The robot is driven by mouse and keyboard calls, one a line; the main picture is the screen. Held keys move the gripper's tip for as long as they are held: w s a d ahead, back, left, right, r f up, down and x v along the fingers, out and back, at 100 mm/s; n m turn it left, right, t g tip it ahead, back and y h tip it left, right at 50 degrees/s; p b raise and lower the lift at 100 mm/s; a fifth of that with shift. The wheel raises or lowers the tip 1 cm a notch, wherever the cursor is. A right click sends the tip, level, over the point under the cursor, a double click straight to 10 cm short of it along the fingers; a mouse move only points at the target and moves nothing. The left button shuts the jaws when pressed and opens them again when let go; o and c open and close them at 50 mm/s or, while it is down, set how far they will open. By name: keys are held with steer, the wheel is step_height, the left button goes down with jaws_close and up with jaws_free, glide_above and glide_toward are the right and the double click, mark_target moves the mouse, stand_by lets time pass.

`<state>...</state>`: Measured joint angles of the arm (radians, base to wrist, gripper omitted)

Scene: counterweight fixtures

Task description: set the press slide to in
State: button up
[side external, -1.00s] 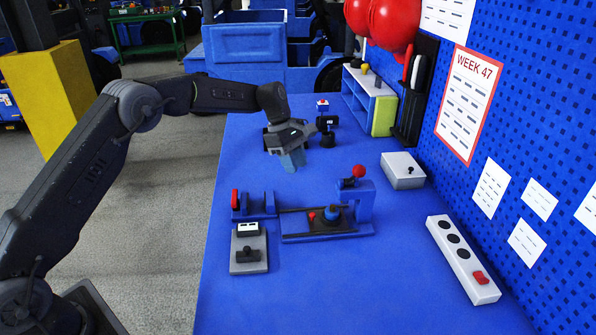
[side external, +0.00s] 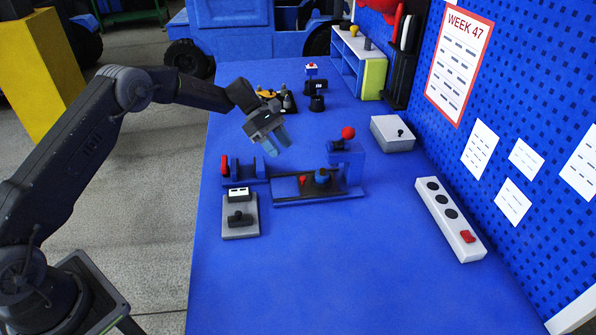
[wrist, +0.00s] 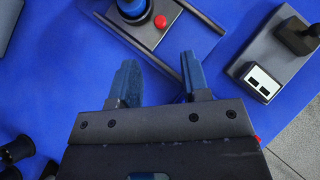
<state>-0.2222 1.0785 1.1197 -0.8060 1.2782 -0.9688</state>
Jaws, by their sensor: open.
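A blue fixture (side external: 351,165) with two dark rails stands mid-bench. A dark plate (wrist: 150,38) with a red button (side external: 303,180) and a round blue knob (side external: 322,177) sits at the rails. The button (wrist: 160,22) and knob (wrist: 132,8) also show in the wrist view. A red-ball lever (side external: 348,133) tops the right block, and a red handle (side external: 225,166) is at the left end. I cannot tell which part is the press slide. My gripper (side external: 277,148) is open and empty above the fixture's left part; its parted fingers (wrist: 160,86) show in the wrist view.
A grey box with a black knob (side external: 239,217) stands in front of the fixture's left end. A white box (side external: 398,134) and a switch strip (side external: 450,219) lie to the right. Small black items (side external: 316,102) stand behind. The front of the bench is clear.

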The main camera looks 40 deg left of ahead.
mark_target(299, 182)
steer(key=x, duration=0.9)
steer(key=shift+c, duration=0.2)
jaws_close()
